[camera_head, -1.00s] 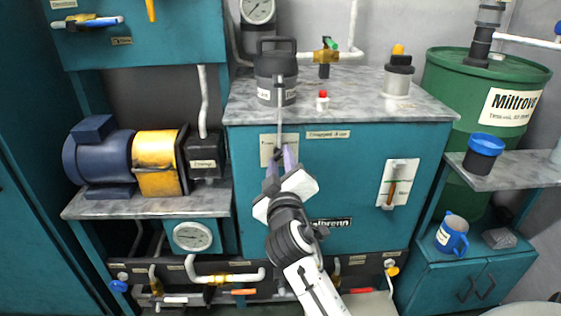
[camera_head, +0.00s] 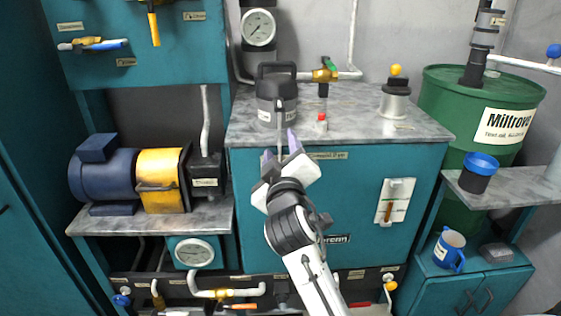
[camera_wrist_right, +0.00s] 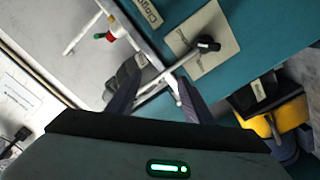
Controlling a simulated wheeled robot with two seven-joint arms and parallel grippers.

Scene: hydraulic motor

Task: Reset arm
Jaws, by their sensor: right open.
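My right gripper (camera_head: 281,152) is open at the front edge of the teal cabinet's marble top, just below the dark grey canister (camera_head: 278,92). A thin metal lever (camera_head: 279,122) hangs down the canister's front towards the gripper. In the right wrist view, the two dark fingers (camera_wrist_right: 158,92) stand apart. A pale rod with a black knob (camera_wrist_right: 207,44) runs across the space between and beyond them; contact cannot be told. My left gripper is not in view.
A blue and yellow motor (camera_head: 125,177) is at left. A green barrel (camera_head: 470,95) and blue mug (camera_head: 449,250) are at right.

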